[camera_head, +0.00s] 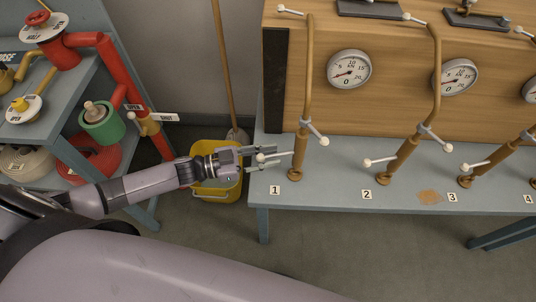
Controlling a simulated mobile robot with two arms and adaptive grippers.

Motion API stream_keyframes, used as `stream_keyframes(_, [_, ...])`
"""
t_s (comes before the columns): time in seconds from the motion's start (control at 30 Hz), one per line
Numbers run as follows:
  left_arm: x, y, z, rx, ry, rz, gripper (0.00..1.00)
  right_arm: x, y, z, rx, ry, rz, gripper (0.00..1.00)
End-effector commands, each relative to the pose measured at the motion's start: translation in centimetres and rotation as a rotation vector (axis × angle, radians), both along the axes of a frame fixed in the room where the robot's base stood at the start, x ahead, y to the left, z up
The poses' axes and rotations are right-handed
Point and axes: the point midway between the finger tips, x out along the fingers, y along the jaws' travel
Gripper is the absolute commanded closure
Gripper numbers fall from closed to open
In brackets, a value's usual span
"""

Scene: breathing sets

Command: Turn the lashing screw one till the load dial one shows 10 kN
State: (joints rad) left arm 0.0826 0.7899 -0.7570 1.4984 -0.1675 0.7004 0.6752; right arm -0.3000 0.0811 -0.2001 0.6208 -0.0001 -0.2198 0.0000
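Lashing screw one (300,152) is a tan, leaning threaded rod on the grey bench by the label 1, with a thin crossbar that has white knobs at its ends. Load dial one (349,70) is a round white gauge on the wooden panel behind it. Its needle points left, near the 5, though the small scale is hard to read exactly. My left gripper (271,156) reaches in from the left to the crossbar's left end. Its fingers look apart, with the left white knob between them in the picture; contact cannot be told. My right gripper is not in view.
More screws (406,155) and dials (456,76) stand to the right along the grey bench (330,190). A yellow bucket (217,190) and a broom stand behind my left gripper. A shelf with red pipes (105,65) and hoses is at left.

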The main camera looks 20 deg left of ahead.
Motion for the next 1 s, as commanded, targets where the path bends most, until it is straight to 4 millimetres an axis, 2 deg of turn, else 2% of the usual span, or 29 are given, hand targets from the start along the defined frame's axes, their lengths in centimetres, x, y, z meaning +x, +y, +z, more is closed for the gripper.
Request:
stream_keyframes(0.33, [0.00, 0.04, 0.00, 0.000, 0.000, 0.000, 1.00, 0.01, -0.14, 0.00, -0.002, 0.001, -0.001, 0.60])
stream_keyframes(1.0, [0.05, -0.24, 0.04, 0.000, 0.001, 0.008, 1.00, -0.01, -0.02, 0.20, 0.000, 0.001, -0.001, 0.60])
